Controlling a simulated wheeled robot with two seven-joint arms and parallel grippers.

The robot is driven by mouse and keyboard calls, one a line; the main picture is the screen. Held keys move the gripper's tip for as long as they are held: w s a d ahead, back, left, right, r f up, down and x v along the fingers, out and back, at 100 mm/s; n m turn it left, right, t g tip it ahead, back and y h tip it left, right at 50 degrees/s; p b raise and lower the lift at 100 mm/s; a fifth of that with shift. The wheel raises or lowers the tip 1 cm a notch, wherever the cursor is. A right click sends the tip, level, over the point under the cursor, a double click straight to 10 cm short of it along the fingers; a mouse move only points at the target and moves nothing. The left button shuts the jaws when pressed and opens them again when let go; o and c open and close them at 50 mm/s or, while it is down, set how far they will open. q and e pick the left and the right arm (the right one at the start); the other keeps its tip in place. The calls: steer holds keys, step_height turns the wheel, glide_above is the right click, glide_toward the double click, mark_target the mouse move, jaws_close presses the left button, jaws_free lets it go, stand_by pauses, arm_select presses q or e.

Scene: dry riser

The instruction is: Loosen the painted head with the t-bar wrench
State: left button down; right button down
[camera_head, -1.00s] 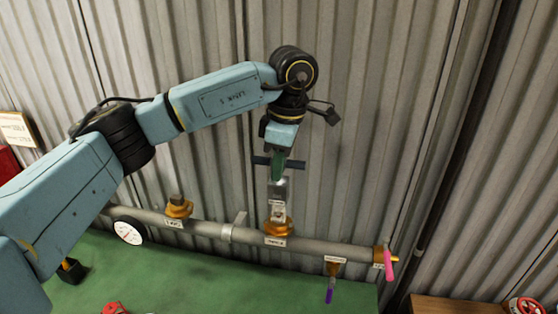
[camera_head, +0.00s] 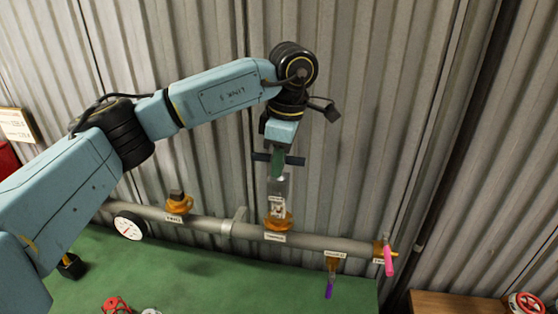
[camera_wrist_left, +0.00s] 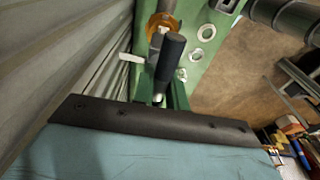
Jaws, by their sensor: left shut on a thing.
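The t-bar wrench has a dark crossbar (camera_head: 296,160) and a grey metal socket (camera_head: 279,187); its crossbar end (camera_wrist_left: 171,56) shows large in the left wrist view. My left gripper (camera_head: 277,163) is shut on the wrench at its crossbar, with the wrench standing nearly upright. The socket points down over an orange fitting (camera_head: 278,223) on the pipe. The head inside is hidden, so I cannot tell how fully the socket sits on it. A second orange fitting (camera_head: 179,204) with a bare dark square top stands to the left. The labels are too small to read. My right gripper is out of view.
A grey pipe (camera_head: 330,243) runs along the corrugated wall above a green surface (camera_head: 200,275). It carries a round gauge (camera_head: 130,226), a purple-handled valve (camera_head: 330,282) and a pink-handled valve (camera_head: 389,260). A red handwheel (camera_head: 117,304) lies at the front.

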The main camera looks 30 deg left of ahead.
mark_target(279, 182)
arm_select(q)
steer(key=shift+f+b, duration=0.4)
steer(key=shift+f, duration=0.15)
steer(key=shift+f+b, duration=1.4)
steer(key=shift+f, duration=0.7)
steer(key=n, duration=0.3)
steer(key=shift+p, duration=0.4)
steer(key=shift+n+g, duration=0.3)
steer(key=shift+n, duration=1)
steer(key=n+p, duration=0.1)
steer(key=n, duration=0.2)
steer(key=shift+h, duration=0.4)
steer(key=shift+m, duration=0.3)
